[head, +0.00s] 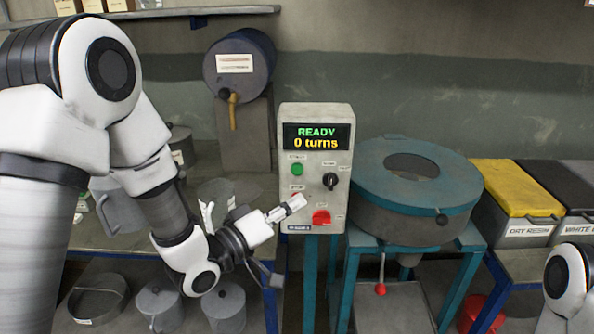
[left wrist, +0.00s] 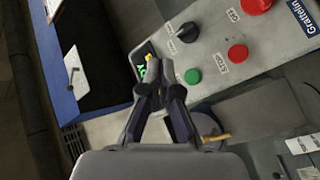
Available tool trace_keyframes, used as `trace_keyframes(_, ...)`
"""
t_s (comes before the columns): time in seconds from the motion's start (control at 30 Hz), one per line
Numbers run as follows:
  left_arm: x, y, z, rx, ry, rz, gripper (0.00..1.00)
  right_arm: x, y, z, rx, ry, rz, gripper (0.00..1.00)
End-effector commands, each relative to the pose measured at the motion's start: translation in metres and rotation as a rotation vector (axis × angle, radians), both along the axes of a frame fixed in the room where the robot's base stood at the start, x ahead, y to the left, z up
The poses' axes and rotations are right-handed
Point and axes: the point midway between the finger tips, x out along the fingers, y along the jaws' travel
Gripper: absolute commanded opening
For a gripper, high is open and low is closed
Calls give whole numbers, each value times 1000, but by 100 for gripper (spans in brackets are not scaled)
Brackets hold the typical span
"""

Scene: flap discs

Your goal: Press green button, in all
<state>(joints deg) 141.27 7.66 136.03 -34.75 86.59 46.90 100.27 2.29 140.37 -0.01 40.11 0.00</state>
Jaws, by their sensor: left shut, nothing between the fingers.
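The green button (head: 297,169) is on the upper left of the front of a grey control box (head: 340,113), below a display (head: 317,136) reading "READY" and "0 turns". My left gripper (head: 302,202) is shut and empty, in front of the box's lower left and below the green button in the head view. In the left wrist view the green button (left wrist: 193,76) is just right of the shut fingertips (left wrist: 161,68), with a visible gap in the picture. The fingers cover part of the display there. My right gripper is out of view.
The box also carries a black knob (head: 330,181), a large red control (head: 321,217) and a smaller red button (left wrist: 237,53), mostly hidden by my gripper in the head view. A round teal machine (head: 458,172) stands right of the box. A grey drum (head: 262,62) stands behind left.

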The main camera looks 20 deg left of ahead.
Motion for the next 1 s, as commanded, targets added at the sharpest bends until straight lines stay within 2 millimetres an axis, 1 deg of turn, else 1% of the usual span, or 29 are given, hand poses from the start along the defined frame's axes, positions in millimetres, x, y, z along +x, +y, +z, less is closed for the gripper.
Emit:
trace_keyframes(0.17,19,6,1,0,-1,1,0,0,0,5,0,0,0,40)
trace_keyframes(0.5,66,19,1,1,0,0,0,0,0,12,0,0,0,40)
trace_keyframes(0.6,75,22,1,0,-1,1,0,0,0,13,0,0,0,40)
trace_keyframes(0.73,80,23,0,0,0,1,0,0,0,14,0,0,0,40)
trace_keyframes(1.0,80,23,0,0,1,1,0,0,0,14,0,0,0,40)
